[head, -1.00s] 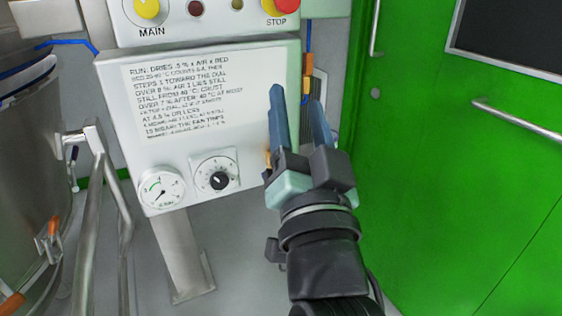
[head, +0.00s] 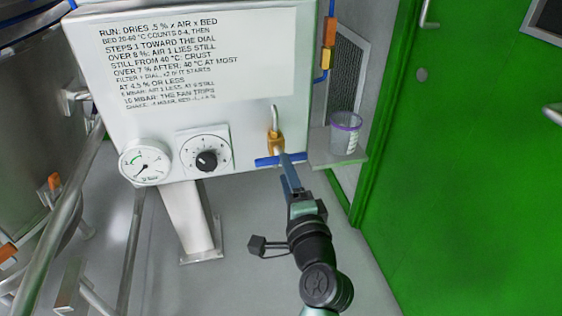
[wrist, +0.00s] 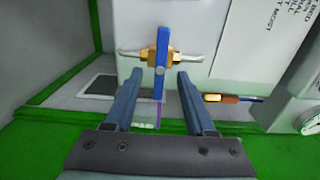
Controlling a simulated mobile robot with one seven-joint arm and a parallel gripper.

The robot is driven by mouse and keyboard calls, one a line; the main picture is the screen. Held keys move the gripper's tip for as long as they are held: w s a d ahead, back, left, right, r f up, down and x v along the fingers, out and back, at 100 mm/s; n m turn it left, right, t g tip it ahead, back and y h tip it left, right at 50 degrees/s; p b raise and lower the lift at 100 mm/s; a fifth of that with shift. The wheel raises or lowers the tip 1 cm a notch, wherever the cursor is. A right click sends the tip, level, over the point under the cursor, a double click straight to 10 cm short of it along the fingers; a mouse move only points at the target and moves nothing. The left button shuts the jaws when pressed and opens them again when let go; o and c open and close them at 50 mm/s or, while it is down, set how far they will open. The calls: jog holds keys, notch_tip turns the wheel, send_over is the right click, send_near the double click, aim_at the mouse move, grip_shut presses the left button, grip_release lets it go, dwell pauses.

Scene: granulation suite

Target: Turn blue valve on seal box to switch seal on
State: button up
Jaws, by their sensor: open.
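The blue valve handle (head: 268,161) is a flat bar on a brass valve body (head: 276,140) at the lower right of the white seal box (head: 200,20). The bar lies crosswise to the metal pipe in the head view. In the wrist view the blue handle (wrist: 161,60) stands upright in the picture, across the brass body (wrist: 148,53) and its pipe. My gripper (head: 286,166) is in front of the valve in the head view. In the wrist view my gripper (wrist: 159,78) is open, one finger on each side of the handle's line. Whether the fingers touch the handle cannot be told.
A dial knob (head: 206,161) and a pressure gauge (head: 145,162) sit left of the valve. A clear cup with a purple rim (head: 345,133) stands on a small shelf (head: 325,158) close at right. A green door (head: 470,170) is farther right.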

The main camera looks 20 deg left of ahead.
jog(key=shift+b+x, duration=0.45)
jog(key=shift+x, duration=2.05)
grip_shut()
